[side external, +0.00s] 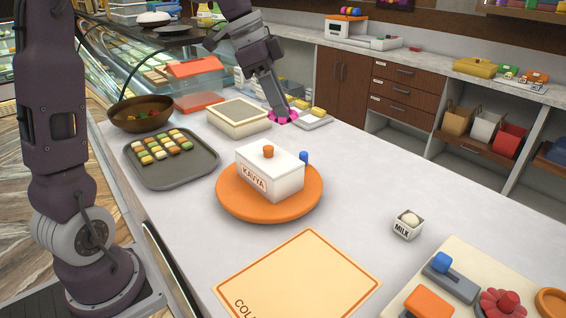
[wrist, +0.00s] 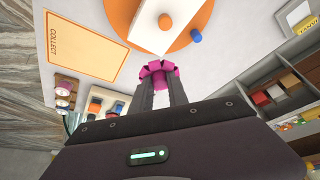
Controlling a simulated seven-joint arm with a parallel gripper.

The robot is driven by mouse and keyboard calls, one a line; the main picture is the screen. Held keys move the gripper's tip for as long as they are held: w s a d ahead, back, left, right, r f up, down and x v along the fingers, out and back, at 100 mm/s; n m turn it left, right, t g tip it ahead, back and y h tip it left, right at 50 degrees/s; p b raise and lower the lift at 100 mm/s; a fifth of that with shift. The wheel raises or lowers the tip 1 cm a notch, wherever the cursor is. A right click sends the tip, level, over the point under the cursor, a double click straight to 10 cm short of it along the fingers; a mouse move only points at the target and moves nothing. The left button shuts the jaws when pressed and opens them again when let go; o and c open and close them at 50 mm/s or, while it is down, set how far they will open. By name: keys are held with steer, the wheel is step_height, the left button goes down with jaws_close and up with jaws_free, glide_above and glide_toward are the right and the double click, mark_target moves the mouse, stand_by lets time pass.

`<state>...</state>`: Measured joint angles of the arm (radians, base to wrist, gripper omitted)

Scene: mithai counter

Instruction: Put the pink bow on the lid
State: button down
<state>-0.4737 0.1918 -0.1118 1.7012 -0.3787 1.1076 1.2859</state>
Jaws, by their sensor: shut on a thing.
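My gripper (side external: 281,109) is shut on the pink bow (side external: 283,118), a bright magenta piece, at the back of the counter. In the wrist view the bow (wrist: 158,72) sits between the fingertips (wrist: 161,83), which cover part of it. A white box marked KAVYA (side external: 270,175) stands on an orange round board (side external: 228,200), with an orange knob (side external: 268,152) on its white lid (side external: 285,158). The box top also shows in the wrist view (wrist: 150,30), beyond the bow. The bow is apart from the lid. Whether it touches the counter I cannot tell.
A blue knob (side external: 304,158) stands beside the white box.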

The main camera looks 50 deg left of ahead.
steer(key=f, duration=0.9)
steer(key=shift+s+f, duration=0.35)
steer(key=shift+f, duration=0.1)
steer(key=c, duration=1.3)
jaws_free()
steer(key=shift+a+r, duration=0.1)
steer(key=shift+r, duration=0.25)
steer(key=v, duration=1.1)
steer(key=s+d+f+n+y, duration=0.1)
steer(key=s+d+n, duration=0.2)
steer(key=s, duration=0.4)
steer(key=s+d+f+n+t+y, duration=0.1)
steer(key=s+d+f+n, duration=0.1)
steer(key=s, duration=0.4)
steer(key=s+d+f+n+t+y, duration=0.1)
steer(key=s+d+n, duration=0.2)
steer(key=s+d, duration=0.2)
steer(key=shift+s+f+n, duration=0.15)
steer(key=shift+s+n, duration=0.25)
steer(key=shift+s, duration=0.95)
